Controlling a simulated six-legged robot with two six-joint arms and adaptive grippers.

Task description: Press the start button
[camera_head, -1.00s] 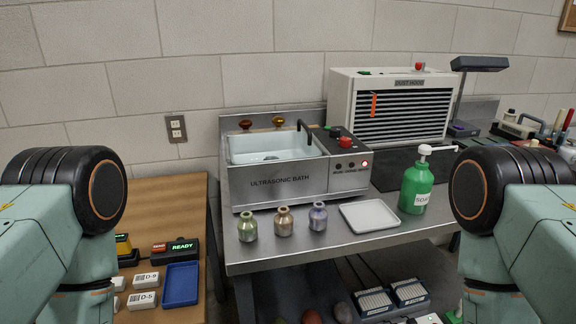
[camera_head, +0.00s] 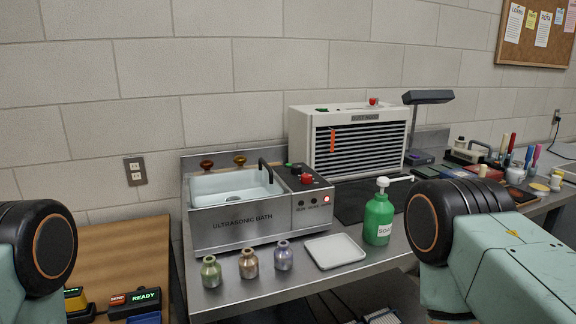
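The ultrasonic bath (camera_head: 238,225) is a steel box with a basin, standing on the steel bench. On the raised panel at its right are a red knob or button (camera_head: 306,178) and a green button (camera_head: 288,165). A red light (camera_head: 326,199) glows on its front beside small dark controls. Another green control (camera_head: 321,110) and a red one (camera_head: 373,101) sit on top of the dust hood (camera_head: 300,130). I cannot tell which is the start button. Only my arm links show at the left and right edges; neither gripper is in view.
Three small bottles (camera_head: 248,264), a white tray (camera_head: 334,251) and a green soap pump bottle (camera_head: 378,219) stand along the front of the steel bench (camera_head: 225,300). A lamp (camera_head: 427,98) and several tools stand at the right. A wooden table (camera_head: 110,240) is at left.

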